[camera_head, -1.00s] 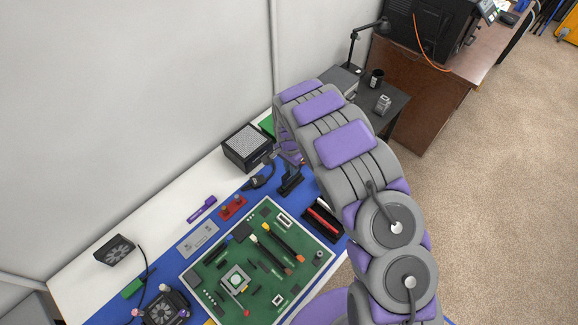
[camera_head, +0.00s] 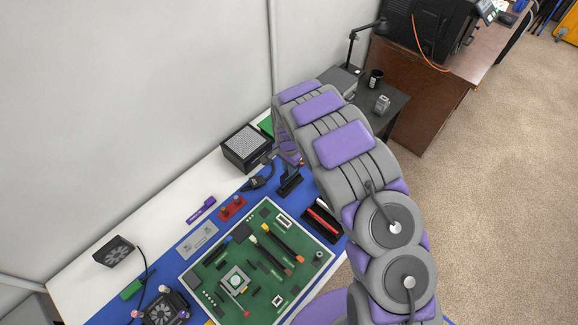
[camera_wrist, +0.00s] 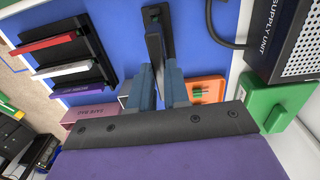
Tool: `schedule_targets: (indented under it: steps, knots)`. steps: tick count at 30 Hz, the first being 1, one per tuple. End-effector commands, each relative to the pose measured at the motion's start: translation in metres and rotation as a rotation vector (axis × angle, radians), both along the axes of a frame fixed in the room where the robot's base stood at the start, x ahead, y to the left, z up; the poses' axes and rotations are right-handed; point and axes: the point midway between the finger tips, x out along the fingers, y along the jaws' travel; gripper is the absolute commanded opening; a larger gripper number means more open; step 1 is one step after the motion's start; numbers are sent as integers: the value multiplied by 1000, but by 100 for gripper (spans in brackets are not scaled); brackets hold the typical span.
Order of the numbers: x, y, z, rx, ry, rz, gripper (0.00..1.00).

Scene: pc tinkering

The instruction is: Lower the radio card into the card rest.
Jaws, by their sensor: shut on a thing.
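My gripper (camera_wrist: 158,88) is in the middle of the wrist view, with its blue-grey fingers close together. A dark, narrow slab, seemingly the radio card (camera_wrist: 155,58), stands between the fingers and runs toward a black base. That base, seemingly the card rest (camera_wrist: 167,17), lies on the blue mat. It also shows in the head view as a small black stand (camera_head: 290,184). The slab overlaps the base in the wrist view; I cannot tell whether they touch. In the head view my arm mostly hides the gripper and what it holds.
A black tray (camera_wrist: 85,45) with red and white sticks lies to the left in the wrist view. An orange tray (camera_wrist: 212,86), a green block (camera_wrist: 268,103) and the power supply unit (camera_wrist: 290,45) stand to the right. A green motherboard (camera_head: 215,268) fills the front of the mat.

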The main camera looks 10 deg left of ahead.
Motion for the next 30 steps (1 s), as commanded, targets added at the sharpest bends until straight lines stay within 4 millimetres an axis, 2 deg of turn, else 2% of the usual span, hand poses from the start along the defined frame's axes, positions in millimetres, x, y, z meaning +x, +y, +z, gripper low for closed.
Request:
schedule_targets:
  steps: [30]
  knots:
    - [0, 0, -20, 0, 0, -1, 0]
